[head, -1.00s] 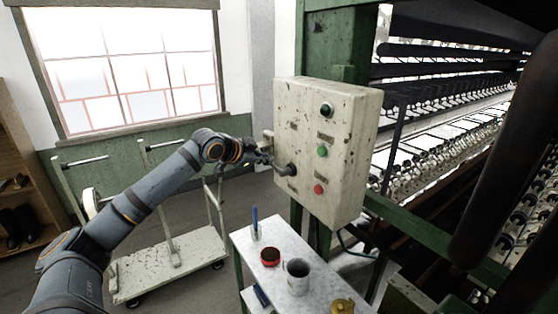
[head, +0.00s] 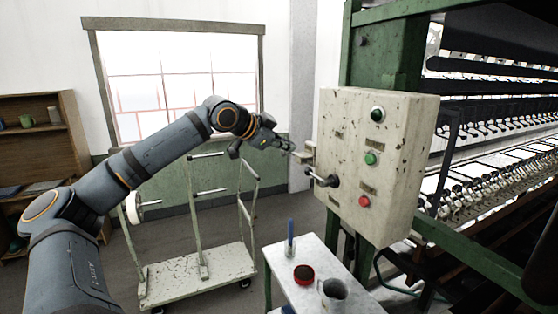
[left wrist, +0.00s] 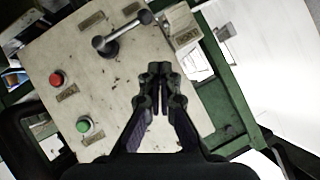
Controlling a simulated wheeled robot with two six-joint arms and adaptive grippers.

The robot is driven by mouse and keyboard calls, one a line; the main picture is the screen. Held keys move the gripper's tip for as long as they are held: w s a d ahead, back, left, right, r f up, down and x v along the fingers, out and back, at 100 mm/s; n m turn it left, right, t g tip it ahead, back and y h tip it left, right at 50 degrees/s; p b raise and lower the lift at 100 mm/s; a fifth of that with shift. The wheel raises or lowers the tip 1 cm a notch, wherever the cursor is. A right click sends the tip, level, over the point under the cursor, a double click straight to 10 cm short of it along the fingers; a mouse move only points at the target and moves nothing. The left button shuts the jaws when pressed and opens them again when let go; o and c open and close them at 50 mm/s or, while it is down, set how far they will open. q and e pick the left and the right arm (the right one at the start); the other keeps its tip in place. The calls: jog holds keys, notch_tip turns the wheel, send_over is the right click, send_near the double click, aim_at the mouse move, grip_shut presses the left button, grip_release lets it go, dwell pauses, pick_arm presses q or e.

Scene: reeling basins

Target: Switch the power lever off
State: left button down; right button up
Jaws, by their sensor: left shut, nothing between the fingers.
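In the left wrist view the lever (left wrist: 122,34) lies near the top of the box face (left wrist: 60,45). My left gripper (head: 289,147) is shut and empty, above and left of the lever and apart from it. In the left wrist view its closed fingertips (left wrist: 159,68) are over the box face, below and right of the lever. My right gripper is not in view.
The box has a black knob (head: 377,114), a green button (head: 371,158) and a red button (head: 364,201). A small table (head: 290,258) with a cup (head: 333,291) stands below. A cart (head: 200,272) is left, the reeling machine (head: 500,150) right.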

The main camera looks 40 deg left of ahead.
pick_arm(q)
jog(key=shift+s+a+r+b, duration=0.15)
jog(key=shift+s+a+r, duration=0.1)
jog(key=shift+s+r, duration=0.2)
jog(key=shift+s+a+r+b, duration=0.15)
jog(key=shift+s+a+r, duration=0.15)
jog(key=shift+s, duration=0.25)
